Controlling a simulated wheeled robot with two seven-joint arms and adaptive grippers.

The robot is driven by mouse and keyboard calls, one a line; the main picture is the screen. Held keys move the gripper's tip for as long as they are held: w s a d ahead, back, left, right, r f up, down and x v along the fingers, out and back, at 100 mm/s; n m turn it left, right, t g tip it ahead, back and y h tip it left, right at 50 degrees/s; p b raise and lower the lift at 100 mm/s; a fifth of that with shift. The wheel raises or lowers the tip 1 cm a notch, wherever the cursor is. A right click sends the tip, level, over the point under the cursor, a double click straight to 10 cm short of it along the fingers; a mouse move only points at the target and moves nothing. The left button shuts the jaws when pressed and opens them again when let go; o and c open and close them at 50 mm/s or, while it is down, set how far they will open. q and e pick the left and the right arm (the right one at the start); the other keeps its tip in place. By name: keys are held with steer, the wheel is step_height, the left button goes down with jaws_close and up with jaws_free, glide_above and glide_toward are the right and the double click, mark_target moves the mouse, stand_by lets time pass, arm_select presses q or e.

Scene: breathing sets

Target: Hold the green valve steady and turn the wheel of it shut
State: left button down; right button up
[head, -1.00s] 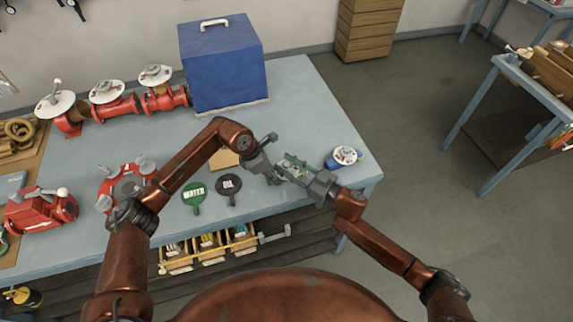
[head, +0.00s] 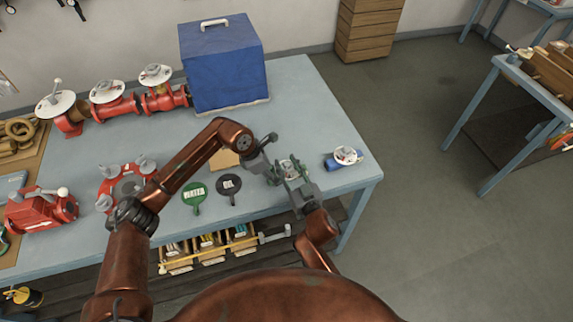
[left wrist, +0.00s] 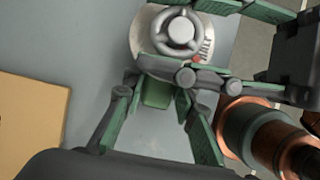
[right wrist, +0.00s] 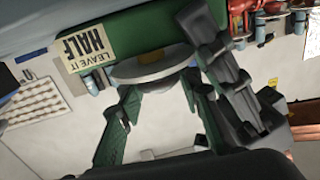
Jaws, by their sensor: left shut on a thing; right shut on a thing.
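The green valve (head: 287,166) stands near the table's right front, mostly covered by my grippers in the head view. The left wrist view shows its pale round plate with a grey handwheel (left wrist: 180,30) and a bit of green body (left wrist: 155,95). My left gripper (left wrist: 158,84) is shut on the green body. My right gripper (right wrist: 160,84) is shut on the wheel, its fingers on both sides of it. In the right wrist view the green body (right wrist: 130,38) carries a tag (right wrist: 90,48) reading "LEAVE IT HALF". The exact finger contacts are partly hidden.
A blue valve with a white plate (head: 346,156) lies close to the right of my grippers. Green (head: 194,194) and dark (head: 229,186) round paddles lie to the left. A blue box (head: 222,62) and red valves (head: 165,100) stand behind. The table (head: 300,95) is clear behind the grippers.

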steer(key=shift+r, duration=0.1)
stand_by(0.3)
steer(key=o, duration=0.9)
steer(key=shift+s, duration=0.1)
steer(key=shift+s+d+f, duration=0.2)
steer(key=shift+s, duration=0.1)
steer(key=v, duration=1.1)
steer(key=shift+s+r, duration=0.1)
